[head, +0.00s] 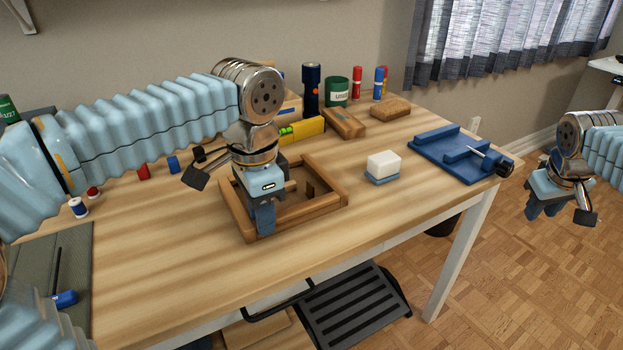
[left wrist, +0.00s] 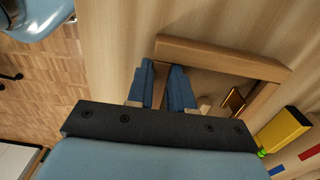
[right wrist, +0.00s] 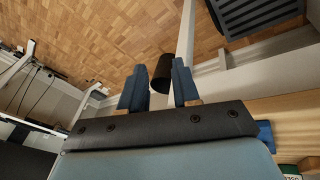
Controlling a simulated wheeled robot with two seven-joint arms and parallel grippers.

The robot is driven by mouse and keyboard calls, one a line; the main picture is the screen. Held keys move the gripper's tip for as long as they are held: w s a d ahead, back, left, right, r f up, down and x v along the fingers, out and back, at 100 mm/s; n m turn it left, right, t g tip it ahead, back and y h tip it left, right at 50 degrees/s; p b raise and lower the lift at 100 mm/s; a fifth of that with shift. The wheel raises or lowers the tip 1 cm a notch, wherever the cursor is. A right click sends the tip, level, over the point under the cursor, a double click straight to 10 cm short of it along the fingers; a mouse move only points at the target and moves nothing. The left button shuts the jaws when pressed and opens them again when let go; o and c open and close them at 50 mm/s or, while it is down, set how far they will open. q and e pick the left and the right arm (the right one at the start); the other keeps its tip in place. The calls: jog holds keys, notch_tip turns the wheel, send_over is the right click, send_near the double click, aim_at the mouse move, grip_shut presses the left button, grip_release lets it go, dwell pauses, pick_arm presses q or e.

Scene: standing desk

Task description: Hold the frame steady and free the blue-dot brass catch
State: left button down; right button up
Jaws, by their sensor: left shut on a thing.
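The wooden frame (head: 330,202) lies on the desk. My left gripper (head: 262,222) points down and is shut on one rail of it, at the near left side. In the left wrist view the frame (left wrist: 220,57) shows with the rail between the left fingers (left wrist: 163,88). A small brassy-brown piece (left wrist: 232,102) is inside the frame near a rail. I cannot tell whether it is the brass catch, and I see no blue dot. My right gripper (head: 556,211) is open and empty, beyond the desk's right edge. It also shows in the right wrist view (right wrist: 160,90).
A white block on a blue base (head: 383,166) stands right of the frame. A blue fixture (head: 450,150) with a screwdriver-like tool (head: 490,158) is at the right edge. Wooden blocks (head: 345,122), a flashlight (head: 312,88) and a green can (head: 337,92) stand behind.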

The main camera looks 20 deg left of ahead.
jog(key=a+r+n, duration=0.1)
jog(key=a+r, duration=0.5)
jog(key=a, duration=0.3)
jog(key=n+g+y, duration=0.1)
jog(key=n+y, duration=0.3)
jog(key=y, duration=0.1)
send_near(312, 185)
jog(key=x, duration=0.9)
jog(key=shift+w+a+r, duration=0.1)
jog(key=shift+w+a, duration=0.1)
grip_shut()
